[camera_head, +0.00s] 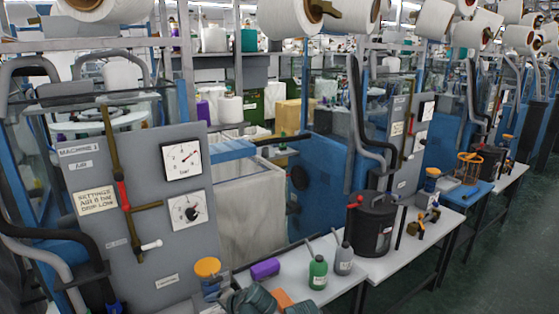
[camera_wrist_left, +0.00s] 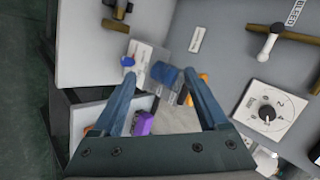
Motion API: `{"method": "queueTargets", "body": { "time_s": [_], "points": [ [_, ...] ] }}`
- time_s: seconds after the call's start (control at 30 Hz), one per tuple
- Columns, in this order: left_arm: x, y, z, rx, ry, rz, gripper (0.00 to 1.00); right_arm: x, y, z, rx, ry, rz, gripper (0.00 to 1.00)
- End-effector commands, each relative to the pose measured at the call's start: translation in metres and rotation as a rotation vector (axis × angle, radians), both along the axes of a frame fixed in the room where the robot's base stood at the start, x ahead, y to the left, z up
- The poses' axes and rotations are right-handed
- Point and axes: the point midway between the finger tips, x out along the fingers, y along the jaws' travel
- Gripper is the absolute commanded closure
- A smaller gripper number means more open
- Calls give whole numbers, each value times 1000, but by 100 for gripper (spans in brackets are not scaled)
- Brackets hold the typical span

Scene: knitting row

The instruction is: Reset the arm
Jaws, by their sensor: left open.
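My left gripper (camera_wrist_left: 160,76) shows in the left wrist view with its two blue fingers spread apart and nothing between them that it grips. Behind the fingers are a blue jar (camera_wrist_left: 170,72) and a purple block (camera_wrist_left: 143,122), apparently beyond the fingertips. A grey panel with a white-tipped brass valve handle (camera_wrist_left: 272,34) and a round dial (camera_wrist_left: 266,113) is to the right. My right gripper is in neither view.
The grey machine panel (camera_head: 155,250) carries gauges and brass valves. Dark floor (camera_head: 490,265) lies at right.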

Motion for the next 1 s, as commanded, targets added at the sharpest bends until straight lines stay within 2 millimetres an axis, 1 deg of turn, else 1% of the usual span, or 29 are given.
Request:
{"method": "queueTargets", "body": {
  "time_s": [0.03, 0.1, 0.2, 0.3, 0.4, 0.5, 0.57, 1.0],
  "points": [
    [-23, -16, -10, -95, 61, 35, 24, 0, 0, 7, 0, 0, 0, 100],
    [-53, -40, -27, -223, 155, 82, 24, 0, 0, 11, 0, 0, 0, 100],
    [-91, -72, -41, -370, 282, 131, 24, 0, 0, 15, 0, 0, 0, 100],
    [-120, -97, -47, -471, 384, 159, 24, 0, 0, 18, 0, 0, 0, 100],
    [-138, -113, -48, -531, 451, 174, 24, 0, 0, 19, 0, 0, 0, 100],
    [-146, -120, -49, -559, 482, 180, 24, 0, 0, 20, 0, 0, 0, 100],
    [-148, -121, -49, -564, 488, 182, 24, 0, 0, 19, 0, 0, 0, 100],
    [-147, -121, -49, -563, 486, 181, 24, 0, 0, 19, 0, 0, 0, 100]
  ]
}}
